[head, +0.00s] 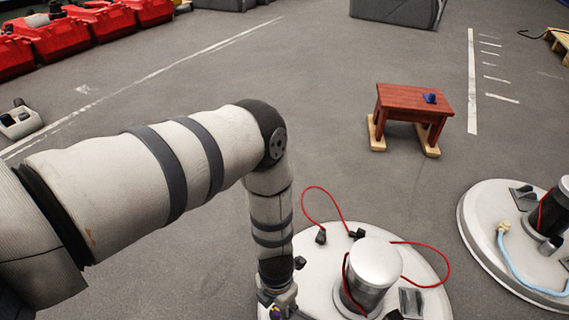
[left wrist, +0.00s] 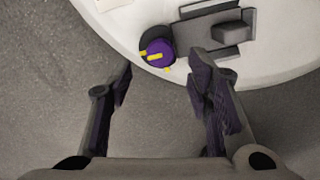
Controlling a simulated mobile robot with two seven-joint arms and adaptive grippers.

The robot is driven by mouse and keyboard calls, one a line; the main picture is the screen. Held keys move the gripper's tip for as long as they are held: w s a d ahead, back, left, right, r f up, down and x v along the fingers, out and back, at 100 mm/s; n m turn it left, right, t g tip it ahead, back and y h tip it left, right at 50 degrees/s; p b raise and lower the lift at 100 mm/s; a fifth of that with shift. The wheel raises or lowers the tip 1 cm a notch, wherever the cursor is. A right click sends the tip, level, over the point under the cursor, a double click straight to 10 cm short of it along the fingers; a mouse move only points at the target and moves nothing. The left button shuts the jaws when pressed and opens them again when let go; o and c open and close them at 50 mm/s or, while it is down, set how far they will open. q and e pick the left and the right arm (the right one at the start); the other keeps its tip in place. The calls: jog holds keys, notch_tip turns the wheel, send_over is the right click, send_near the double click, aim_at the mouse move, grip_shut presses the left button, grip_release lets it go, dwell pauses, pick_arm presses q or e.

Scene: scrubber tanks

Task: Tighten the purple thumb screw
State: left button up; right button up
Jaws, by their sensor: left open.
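The purple thumb screw (left wrist: 158,51) shows in the left wrist view, near the rim of a round white base (left wrist: 275,60). It has a yellow bar across its top and sits beside a dark bracket (left wrist: 213,30). My left gripper (left wrist: 163,76) is open, one finger on each side of the screw in the picture. I see no contact with the screw; the height gap cannot be told. In the head view my left arm reaches down at the white base (head: 428,285), and its lower end is cut off by the bottom edge. My right gripper is not in view.
A metal cylinder (head: 374,265) with red cables (head: 447,270) stands on the white base. A second round base (head: 482,225) is at the right. A red stool (head: 400,99) with a blue item (head: 430,98) stands behind. Red containers (head: 55,42) line the far left. The middle floor is clear.

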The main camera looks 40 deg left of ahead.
aim_at(278, 312)
pick_arm(q)
notch_tip(278, 312, down, 4)
jog(key=shift+b, duration=0.6)
grip_shut()
jog(key=shift+m, duration=0.3)
